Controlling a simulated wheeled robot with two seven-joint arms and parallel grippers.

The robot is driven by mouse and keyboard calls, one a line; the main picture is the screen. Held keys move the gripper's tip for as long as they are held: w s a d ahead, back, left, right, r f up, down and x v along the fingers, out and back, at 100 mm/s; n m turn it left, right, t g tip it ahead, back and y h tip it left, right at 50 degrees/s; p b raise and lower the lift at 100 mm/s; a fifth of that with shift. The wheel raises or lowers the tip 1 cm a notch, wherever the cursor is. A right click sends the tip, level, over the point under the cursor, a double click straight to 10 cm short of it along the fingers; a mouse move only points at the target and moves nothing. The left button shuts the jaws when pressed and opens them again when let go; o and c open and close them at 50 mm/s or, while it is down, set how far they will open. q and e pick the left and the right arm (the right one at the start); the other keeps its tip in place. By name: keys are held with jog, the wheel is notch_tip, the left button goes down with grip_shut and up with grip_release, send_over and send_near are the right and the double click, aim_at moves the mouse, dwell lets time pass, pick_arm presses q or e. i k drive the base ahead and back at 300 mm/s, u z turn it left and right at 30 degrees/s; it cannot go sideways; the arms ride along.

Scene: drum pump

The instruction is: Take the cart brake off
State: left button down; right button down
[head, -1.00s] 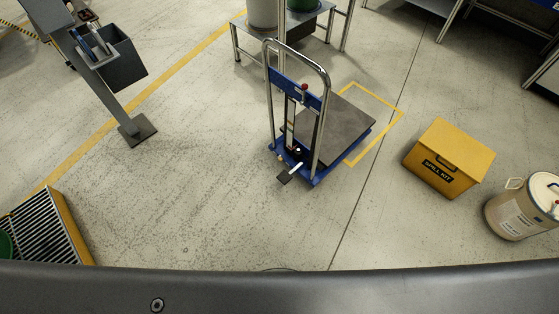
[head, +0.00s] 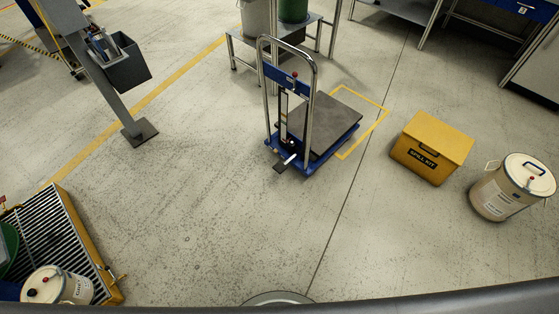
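The cart (head: 331,125) is a blue lift cart with a dark grey platform and a chrome push handle (head: 312,68), standing ahead near the middle of the head view. Its handle side faces me. A small dark pedal (head: 280,167) with a whitish lever (head: 290,159) sticks out low at the handle end; I cannot tell whether it is the brake or how it is set. A red knob (head: 295,75) sits on the blue crossbar. Neither of my grippers is in view.
A yellow spill kit box (head: 432,147) and a cream drum (head: 513,187) stand on the right. A grey post with a bin (head: 125,66) stands on the left. A yellow-edged grate (head: 62,240) with a white container (head: 57,286) is at lower left. Floor before the cart is clear.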

aim_at(302, 162)
jog(key=u, duration=0.35)
jog(key=i, duration=1.15)
jog(key=z, duration=0.2)
